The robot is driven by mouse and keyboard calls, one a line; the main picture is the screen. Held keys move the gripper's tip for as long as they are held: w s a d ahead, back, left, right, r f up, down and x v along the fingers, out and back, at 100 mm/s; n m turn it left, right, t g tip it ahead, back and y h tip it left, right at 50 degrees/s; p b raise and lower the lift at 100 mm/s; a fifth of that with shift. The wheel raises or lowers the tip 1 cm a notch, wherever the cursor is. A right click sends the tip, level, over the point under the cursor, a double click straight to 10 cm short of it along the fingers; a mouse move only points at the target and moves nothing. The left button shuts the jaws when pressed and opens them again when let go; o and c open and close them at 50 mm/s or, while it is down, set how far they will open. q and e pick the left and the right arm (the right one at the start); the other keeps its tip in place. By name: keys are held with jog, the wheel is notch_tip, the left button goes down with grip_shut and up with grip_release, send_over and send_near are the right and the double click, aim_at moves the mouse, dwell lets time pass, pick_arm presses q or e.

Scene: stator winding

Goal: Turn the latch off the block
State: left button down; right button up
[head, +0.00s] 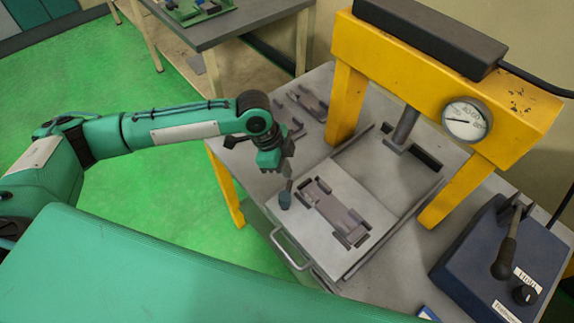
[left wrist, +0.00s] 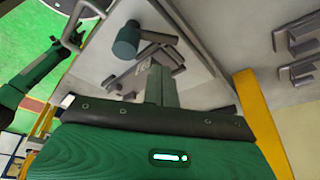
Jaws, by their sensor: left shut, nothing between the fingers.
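The block (head: 334,210) is a mauve-grey part with stepped ends, lying on the pale plate of the press tray. The latch seems to be the dark blue-grey knob (head: 285,200) with a short arm at the plate's left edge, beside the block. My left gripper (head: 289,178) is shut and empty, pointing down just above the knob; I cannot tell whether it touches it. In the left wrist view the shut fingers (left wrist: 158,85) overlap part of the block (left wrist: 140,72), and the knob (left wrist: 127,38) with its arm shows above them. My right gripper does not show.
The yellow press frame (head: 440,75) with its gauge (head: 467,119) and ram stands behind the tray. A handle (head: 290,250) sticks out at the tray's front. Grey parts (head: 308,102) lie at the back left. A blue lever box (head: 500,265) is at the right.

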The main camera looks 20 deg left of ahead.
aim_at(287, 192)
pick_arm(q)
jog(key=p+x, duration=0.1)
jog(key=x, duration=0.6)
jog(key=shift+f, duration=0.15)
jog(key=shift+d, duration=0.1)
jog(key=shift+p, duration=0.35)
jog(key=shift+w+n, duration=0.1)
jog(key=shift+n, duration=0.3)
jog(key=shift+a, duration=0.25)
